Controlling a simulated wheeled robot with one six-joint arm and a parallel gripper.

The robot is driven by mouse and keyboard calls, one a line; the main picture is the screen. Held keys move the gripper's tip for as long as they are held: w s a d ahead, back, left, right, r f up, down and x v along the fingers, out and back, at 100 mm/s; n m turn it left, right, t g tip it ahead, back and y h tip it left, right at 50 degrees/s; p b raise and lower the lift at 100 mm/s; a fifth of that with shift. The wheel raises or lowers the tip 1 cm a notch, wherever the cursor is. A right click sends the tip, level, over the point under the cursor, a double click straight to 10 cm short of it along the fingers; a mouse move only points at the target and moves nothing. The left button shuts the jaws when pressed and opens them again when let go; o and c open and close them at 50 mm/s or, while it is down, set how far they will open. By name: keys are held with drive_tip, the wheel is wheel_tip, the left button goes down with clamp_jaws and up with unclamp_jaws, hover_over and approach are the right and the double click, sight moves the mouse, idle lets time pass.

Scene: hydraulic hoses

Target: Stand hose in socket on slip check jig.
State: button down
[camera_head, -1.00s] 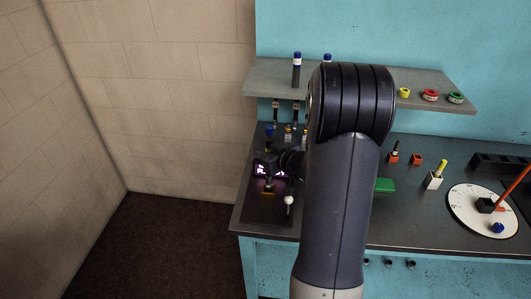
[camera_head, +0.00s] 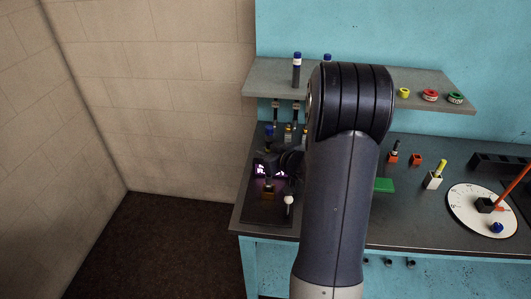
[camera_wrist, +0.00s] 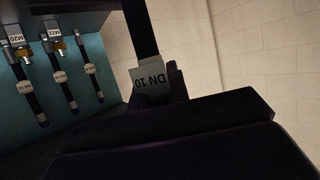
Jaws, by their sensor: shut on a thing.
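A black hose with a white label reading DN 10 (camera_wrist: 150,80) is between the fingers of my gripper (camera_wrist: 160,97) in the wrist view. My gripper is shut on it. In the head view my gripper (camera_head: 268,168) is over the left end of the bench, partly hidden by my arm. A small brown-orange block (camera_head: 268,195), which looks like the jig's socket, is just below it. I cannot tell whether the hose end is inside the block. A purple-lit display (camera_head: 262,171) shows behind the gripper, and a white-knobbed lever (camera_head: 289,200) stands to the right.
Several labelled hoses (camera_wrist: 56,68) hang on the rack. A grey shelf (camera_head: 255,84) runs above the bench, with blue-capped cylinders (camera_head: 297,68) and coloured rings (camera_head: 430,95).

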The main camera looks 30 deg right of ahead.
drive_tip(key=shift+f+b, duration=1.15)
drive_tip(key=shift+f, duration=0.3)
drive_tip(key=c, duration=1.3)
unclamp_jaws()
drive_tip(key=shift+r, duration=0.1)
drive_tip(key=v, duration=1)
drive_tip(key=shift+s+r, duration=0.2)
drive_tip(key=shift+s, duration=0.15)
drive_tip(key=x, duration=1)
drive_tip(key=shift+w+r+p, duration=0.2)
drive_tip(key=shift+w+p, duration=0.15)
drive_tip(key=shift+p, duration=0.05)
